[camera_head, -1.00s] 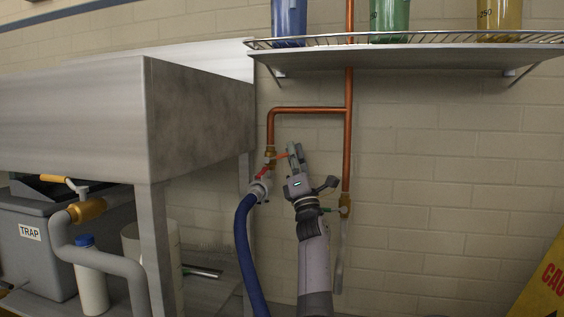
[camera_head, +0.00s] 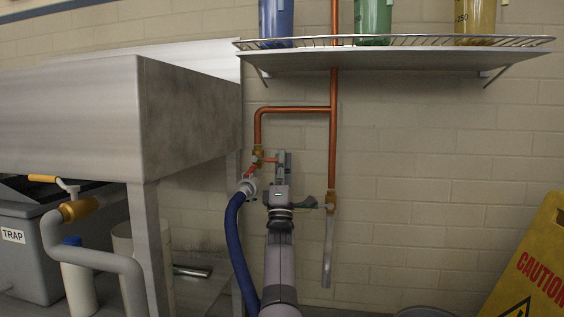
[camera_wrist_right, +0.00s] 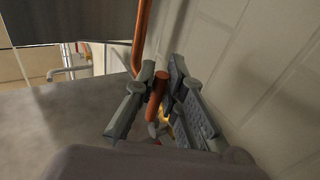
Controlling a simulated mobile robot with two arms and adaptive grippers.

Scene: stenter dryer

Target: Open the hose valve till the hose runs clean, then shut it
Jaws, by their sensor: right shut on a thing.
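The hose valve (camera_head: 257,155) is a brass fitting at the foot of the copper branch pipe, with a red lever (camera_head: 269,160) reaching right. A grey coupling joins it to the blue hose (camera_head: 233,235), which hangs down out of frame. My right gripper (camera_head: 282,160) is just right of the valve and shut on the lever. In the right wrist view the red lever (camera_wrist_right: 157,93) stands between my fingers (camera_wrist_right: 160,98). The hose's outlet is out of view, so I cannot see any water. My left gripper is not in view.
A steel sink (camera_head: 190,115) stands left, with a grey trap box (camera_head: 30,250) and yellow-handled valve (camera_head: 75,208) below. A shelf (camera_head: 390,57) with coloured beakers is above. A yellow caution sign (camera_head: 535,265) stands right.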

